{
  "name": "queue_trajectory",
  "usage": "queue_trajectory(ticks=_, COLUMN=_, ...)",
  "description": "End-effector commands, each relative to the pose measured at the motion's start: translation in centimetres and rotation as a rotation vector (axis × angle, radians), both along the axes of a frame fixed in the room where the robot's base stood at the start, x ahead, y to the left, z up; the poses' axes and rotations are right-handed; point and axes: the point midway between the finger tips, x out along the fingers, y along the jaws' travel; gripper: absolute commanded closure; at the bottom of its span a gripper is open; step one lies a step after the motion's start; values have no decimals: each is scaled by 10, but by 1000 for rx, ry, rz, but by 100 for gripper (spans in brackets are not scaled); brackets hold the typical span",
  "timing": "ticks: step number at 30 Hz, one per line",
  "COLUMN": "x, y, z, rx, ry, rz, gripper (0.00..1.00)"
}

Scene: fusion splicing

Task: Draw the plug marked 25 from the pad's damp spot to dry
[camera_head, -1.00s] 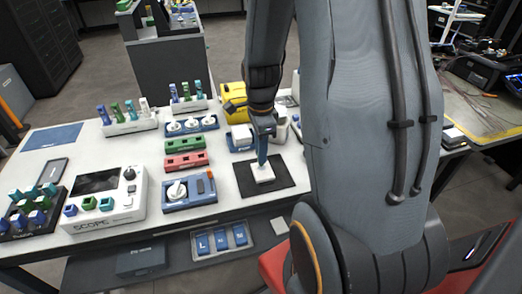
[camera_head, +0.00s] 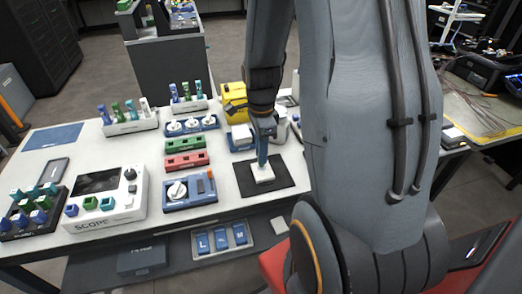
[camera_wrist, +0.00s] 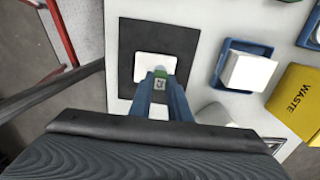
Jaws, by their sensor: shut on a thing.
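My gripper (camera_head: 263,157) points down at the white pad (camera_head: 265,179) on the dark mat (camera_head: 246,191) at the table's front right. In the wrist view the blue fingers are shut on a green plug (camera_wrist: 159,82) with a pale mark too small to read. The plug's lower end is at the near edge of the white pad (camera_wrist: 148,63), over the dark mat (camera_wrist: 190,40). I cannot tell whether its tip touches the pad. The damp spot cannot be made out clearly.
A yellow waste bin (camera_wrist: 296,98) and a blue holder with a white block (camera_wrist: 248,70) stand beside the mat. A blue device with a white knob (camera_head: 188,191) is left of the mat. Red (camera_head: 186,161) and green sockets and plug racks stand further back.

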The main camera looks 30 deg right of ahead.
Motion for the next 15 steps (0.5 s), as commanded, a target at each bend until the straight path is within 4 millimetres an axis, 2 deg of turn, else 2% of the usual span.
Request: queue_trajectory(ticks=15, x=-9, y=3, z=0, rx=1, ry=3, rz=0, gripper=100)
